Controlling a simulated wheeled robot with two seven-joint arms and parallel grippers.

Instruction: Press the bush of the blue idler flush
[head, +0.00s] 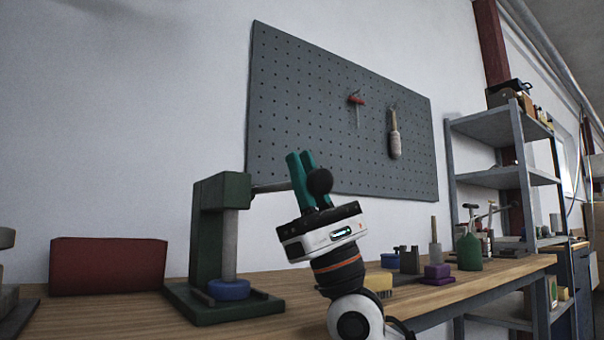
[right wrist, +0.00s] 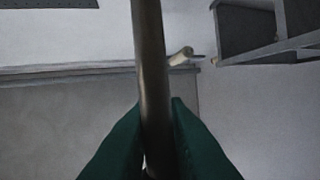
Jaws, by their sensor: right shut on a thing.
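The blue idler (head: 229,289) lies flat on the base of the green press (head: 207,228). The press's grey ram (head: 230,245) reaches down to the idler's middle. The bush is hidden or too small to make out. The press lever (head: 270,187) sticks out to the right and ends in a black knob (head: 320,181). My right gripper (head: 302,166), with teal fingers pointing up, is shut on the lever near the knob. In the right wrist view the lever (right wrist: 152,70) runs as a dark rod between the fingers (right wrist: 157,130). My left gripper is in neither view.
A red bin (head: 107,265) stands left of the press. A pegboard (head: 300,90) hangs behind.

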